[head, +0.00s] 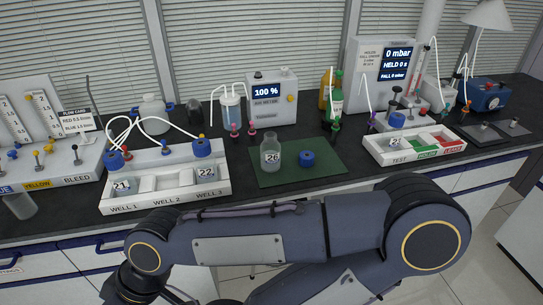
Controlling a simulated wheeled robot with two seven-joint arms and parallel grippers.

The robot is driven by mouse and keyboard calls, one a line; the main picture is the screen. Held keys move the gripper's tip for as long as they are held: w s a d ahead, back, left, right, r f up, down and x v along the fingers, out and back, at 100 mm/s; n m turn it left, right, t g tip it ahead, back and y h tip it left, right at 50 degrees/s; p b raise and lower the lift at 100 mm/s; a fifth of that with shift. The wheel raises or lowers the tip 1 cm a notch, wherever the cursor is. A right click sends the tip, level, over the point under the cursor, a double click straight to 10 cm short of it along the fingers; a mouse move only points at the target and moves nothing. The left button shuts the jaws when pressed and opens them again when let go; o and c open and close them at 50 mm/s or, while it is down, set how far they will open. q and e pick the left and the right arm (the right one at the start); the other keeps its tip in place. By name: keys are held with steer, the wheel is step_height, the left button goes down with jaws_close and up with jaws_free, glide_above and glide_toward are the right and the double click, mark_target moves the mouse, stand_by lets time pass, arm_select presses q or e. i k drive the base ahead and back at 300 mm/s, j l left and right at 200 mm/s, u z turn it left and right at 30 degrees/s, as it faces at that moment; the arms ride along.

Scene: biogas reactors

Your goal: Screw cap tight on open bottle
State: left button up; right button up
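An open clear bottle labelled 26 (270,153) stands upright on the green mat (325,172). Its neck has no cap on it. A blue cap (307,158) lies on the mat just right of the bottle, apart from it. One of my arms stretches across the front of the view, below the mat and clear of the bottle and cap. Its far end bends down at the lower left, and I cannot make out gripper fingers there. Neither gripper shows.
A white well tray (165,203) at left holds bottles 21 and 22 with blue caps and tubes. A white test tray (415,152) at right holds bottle 25. A gas meter (272,98) stands behind the mat. The mat's right part is clear.

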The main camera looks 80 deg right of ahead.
mark_target(270, 148)
steer(key=z, duration=2.85)
